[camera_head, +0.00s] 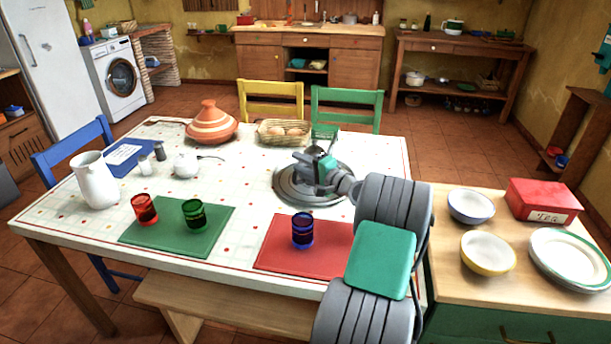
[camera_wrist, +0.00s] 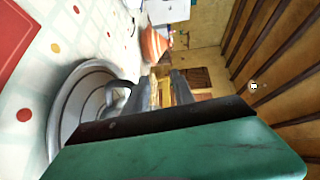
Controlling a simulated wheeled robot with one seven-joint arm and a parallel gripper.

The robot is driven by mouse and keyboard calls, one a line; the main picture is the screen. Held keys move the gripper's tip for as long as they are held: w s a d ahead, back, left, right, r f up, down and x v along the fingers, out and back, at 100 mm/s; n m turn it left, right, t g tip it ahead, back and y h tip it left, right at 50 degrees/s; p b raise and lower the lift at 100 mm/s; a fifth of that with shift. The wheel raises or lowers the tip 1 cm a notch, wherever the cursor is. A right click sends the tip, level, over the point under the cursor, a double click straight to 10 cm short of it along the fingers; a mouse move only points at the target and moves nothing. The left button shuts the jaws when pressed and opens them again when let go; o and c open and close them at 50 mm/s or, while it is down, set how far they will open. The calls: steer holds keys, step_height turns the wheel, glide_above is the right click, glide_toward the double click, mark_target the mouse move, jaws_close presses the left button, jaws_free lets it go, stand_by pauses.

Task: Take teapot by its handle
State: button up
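A round silver tray (camera_head: 289,192) lies on the table right of centre. Grey metal parts above it, probably the teapot, are mostly hidden by my gripper (camera_head: 322,164) in the head view, so its body and my fingers are hard to separate there. In the wrist view, the tray (camera_wrist: 58,124) is at the left, and a dark grey curved piece (camera_wrist: 122,86), which looks like a handle, rises beside my gripper (camera_wrist: 168,88). My two fingers stand apart, with a gap showing between them. The curved piece appears next to the left finger; I cannot tell whether they touch.
A blue glass (camera_head: 302,230) stands on the red mat (camera_head: 275,250) in front of the tray. An egg basket (camera_head: 284,132) and a striped tagine (camera_head: 211,124) are behind. A white jug (camera_head: 96,182) stands far left. Bowls and a red box (camera_head: 541,199) occupy the right counter.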

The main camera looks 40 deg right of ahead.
steer(key=shift+m+t+h, duration=0.4)
steer(key=shift+m+h, duration=0.1)
steer(key=shift+m, duration=0.2)
steer(key=d+f+b, duration=0.2)
steer(key=f, duration=0.1)
steer(key=s+d+f+b, duration=0.1)
steer(key=f+b, duration=0.1)
steer(key=shift+f, duration=0.15)
steer(key=w, duration=0.8)
steer(key=shift+c, duration=0.5)
jaws_close()
steer(key=shift+r, duration=0.25)
steer(key=shift+r, duration=0.2)
